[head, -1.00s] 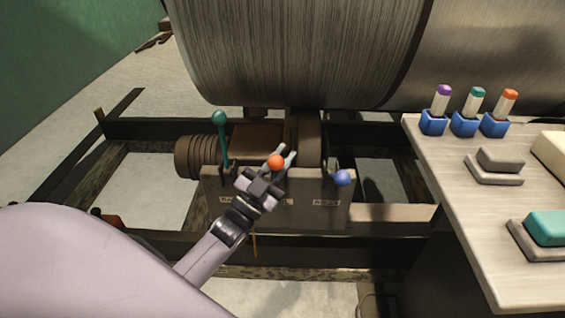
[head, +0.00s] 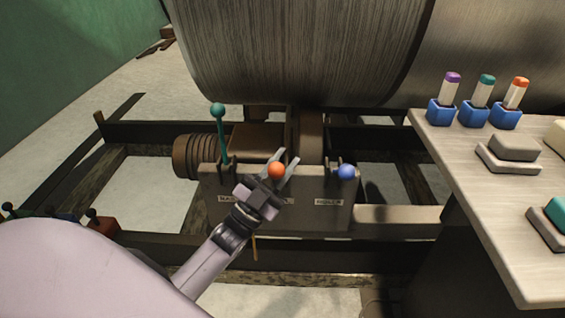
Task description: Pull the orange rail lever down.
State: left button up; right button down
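The orange rail lever shows as a round orange knob (head: 276,170) at the middle of the low grey lever box in the head view. Its stem is hidden behind the knob and my gripper, so I cannot tell its tilt. My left gripper (head: 288,159) reaches in from the lower left. Its two grey fingers are spread apart, one on each side of the knob in the picture. I cannot tell whether they touch it. My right gripper is out of view.
A teal lever (head: 218,112) stands upright on the left of the lever box (head: 240,212); a blue-knobbed lever (head: 346,172) leans toward me on the right. A large metal drum (head: 300,50) is behind. A console (head: 470,185) with toggles and buttons is at the right.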

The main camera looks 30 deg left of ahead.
pick_arm(q)
jog(key=shift+o, duration=0.5)
jog(key=shift+f, duration=0.1)
jog(key=v, duration=0.7)
jog(key=shift+s, duration=0.1)
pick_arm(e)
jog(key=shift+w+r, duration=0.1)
